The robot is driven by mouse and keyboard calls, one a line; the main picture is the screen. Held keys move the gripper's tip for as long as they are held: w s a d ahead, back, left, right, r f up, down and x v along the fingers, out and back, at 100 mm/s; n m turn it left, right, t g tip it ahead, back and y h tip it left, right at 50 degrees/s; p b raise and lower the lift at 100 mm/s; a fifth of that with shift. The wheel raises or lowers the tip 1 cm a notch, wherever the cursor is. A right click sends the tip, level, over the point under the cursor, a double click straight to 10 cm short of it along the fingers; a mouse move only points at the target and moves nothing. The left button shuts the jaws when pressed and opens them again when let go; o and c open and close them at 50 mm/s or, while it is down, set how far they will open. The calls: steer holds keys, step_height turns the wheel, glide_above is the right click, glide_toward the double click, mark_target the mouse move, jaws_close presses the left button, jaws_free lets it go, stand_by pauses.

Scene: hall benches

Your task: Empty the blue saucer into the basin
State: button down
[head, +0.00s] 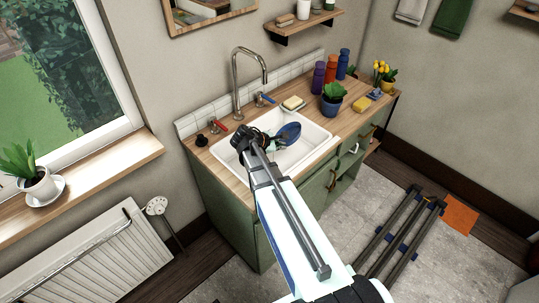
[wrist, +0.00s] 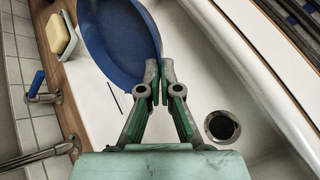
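The blue saucer (head: 290,132) is tilted steeply over the white basin (head: 312,147) in the head view. In the wrist view the saucer (wrist: 115,38) fills the upper middle, with its rim between my fingertips. My gripper (wrist: 160,75) is shut on that rim. In the head view my gripper (head: 275,141) is over the basin, partly hidden by my arm. I see nothing lying on the visible face of the saucer. Two thin dark strips (wrist: 115,101) show against the white basin below the saucer; I cannot tell what they are. The round drain (wrist: 222,126) is right of my fingers.
A tall curved tap (head: 238,82) stands behind the basin, between a red-handled valve (head: 219,126) and a blue-handled valve (head: 265,99). Soap on a dish (head: 293,103) sits on the back rim. A potted plant (head: 332,101), several bottles (head: 331,69) and a yellow sponge (head: 362,104) stand right.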

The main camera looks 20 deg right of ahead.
steer(key=shift+w+d+m+t+y+p, duration=0.15)
steer(key=shift+d+m+t+y, duration=0.3)
steer(key=shift+y, duration=0.4)
steer(key=shift+w+d+m+t+y+p, duration=0.1)
steer(key=shift+d+m+t+y+p, duration=0.2)
steer(key=shift+t+y, duration=0.4)
steer(key=shift+w+d+m+t+y, duration=0.1)
steer(key=shift+d+m+t+y, duration=0.25)
steer(key=shift+y, duration=0.6)
steer(key=shift+a, duration=0.1)
steer(key=shift+r+p, duration=1.55)
steer(key=shift+r, duration=0.9)
